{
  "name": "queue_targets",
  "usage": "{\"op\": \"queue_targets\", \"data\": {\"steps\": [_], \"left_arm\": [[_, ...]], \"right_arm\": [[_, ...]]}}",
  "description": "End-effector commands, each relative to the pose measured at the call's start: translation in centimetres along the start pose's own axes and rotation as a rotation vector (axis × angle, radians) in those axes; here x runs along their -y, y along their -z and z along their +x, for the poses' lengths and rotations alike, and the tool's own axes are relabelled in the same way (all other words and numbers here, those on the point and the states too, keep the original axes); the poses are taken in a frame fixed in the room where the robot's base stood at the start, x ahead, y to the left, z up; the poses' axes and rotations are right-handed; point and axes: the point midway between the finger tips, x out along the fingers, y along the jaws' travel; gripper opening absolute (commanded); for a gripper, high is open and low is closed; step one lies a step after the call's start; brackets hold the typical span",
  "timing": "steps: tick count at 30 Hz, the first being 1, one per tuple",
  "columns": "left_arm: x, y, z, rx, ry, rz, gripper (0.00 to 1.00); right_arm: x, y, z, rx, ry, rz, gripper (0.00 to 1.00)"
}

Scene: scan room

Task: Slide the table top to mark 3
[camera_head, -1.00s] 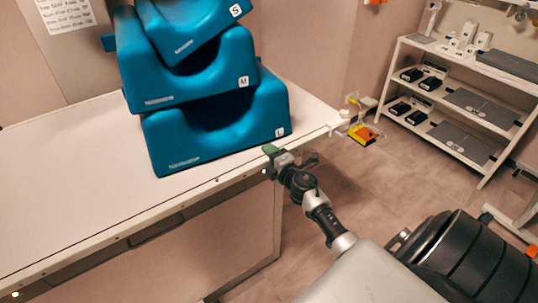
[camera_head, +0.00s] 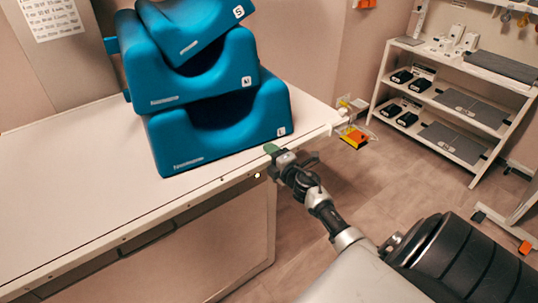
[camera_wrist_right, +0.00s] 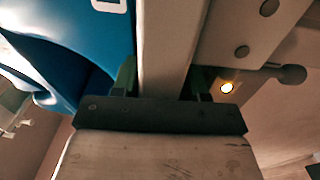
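The white table top (camera_head: 75,180) runs from the left edge to the middle of the head view. Its long front edge faces me. My right gripper (camera_head: 274,152) is at this edge near the right end, with one green fingertip above the surface. In the right wrist view, the gripper (camera_wrist_right: 163,85) has a finger on each side of the pale edge strip (camera_wrist_right: 163,45) and looks closed on it. A small lit spot (camera_head: 257,175) shows below the edge, left of the gripper; it glows beside a finger in the wrist view (camera_wrist_right: 227,88). I cannot read mark numbers. My left gripper is out of view.
Three stacked blue cushions (camera_head: 205,140) stand on the table top close to the gripper. The table's base (camera_head: 200,250) is below. A white shelf unit (camera_head: 455,108) stands at the back right. A yellow-orange item (camera_head: 353,138) hangs beyond the table's right end. Open floor lies between.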

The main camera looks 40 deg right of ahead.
Motion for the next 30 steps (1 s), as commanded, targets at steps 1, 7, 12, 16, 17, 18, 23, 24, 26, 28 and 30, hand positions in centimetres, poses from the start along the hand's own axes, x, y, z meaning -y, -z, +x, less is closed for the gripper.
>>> {"op": "queue_targets", "data": {"steps": [1,7,12,16,17,18,23,24,26,28,30], "left_arm": [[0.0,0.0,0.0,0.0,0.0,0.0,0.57],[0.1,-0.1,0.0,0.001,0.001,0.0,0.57],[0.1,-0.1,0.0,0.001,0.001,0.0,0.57],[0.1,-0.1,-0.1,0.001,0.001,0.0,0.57],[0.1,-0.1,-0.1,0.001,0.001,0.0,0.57],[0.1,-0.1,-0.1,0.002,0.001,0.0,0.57],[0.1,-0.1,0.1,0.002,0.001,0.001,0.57],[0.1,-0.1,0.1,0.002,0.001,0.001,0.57],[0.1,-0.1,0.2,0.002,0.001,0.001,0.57],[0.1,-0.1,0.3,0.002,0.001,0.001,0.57],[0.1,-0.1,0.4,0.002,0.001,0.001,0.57]], "right_arm": [[0.0,0.0,0.0,0.0,-0.001,0.0,0.52],[-0.1,0.0,0.0,0.0,-0.002,0.0,0.57],[-0.1,0.0,-0.3,-0.001,-0.001,0.0,0.57],[0.0,0.0,-1.7,-0.001,0.0,-0.001,0.57],[0.0,0.0,-2.2,-0.001,0.0,-0.001,0.57],[0.0,0.0,-3.0,-0.001,0.001,-0.002,0.57],[0.1,0.0,-6.3,-0.001,0.001,-0.001,0.57],[0.1,0.0,-7.1,-0.001,0.001,0.0,0.57],[0.1,0.0,-8.1,-0.001,0.001,-0.001,0.57],[0.1,0.0,-9.2,0.0,0.0,-0.001,0.57],[0.1,0.0,-9.9,-0.001,0.0,0.001,0.57]]}}
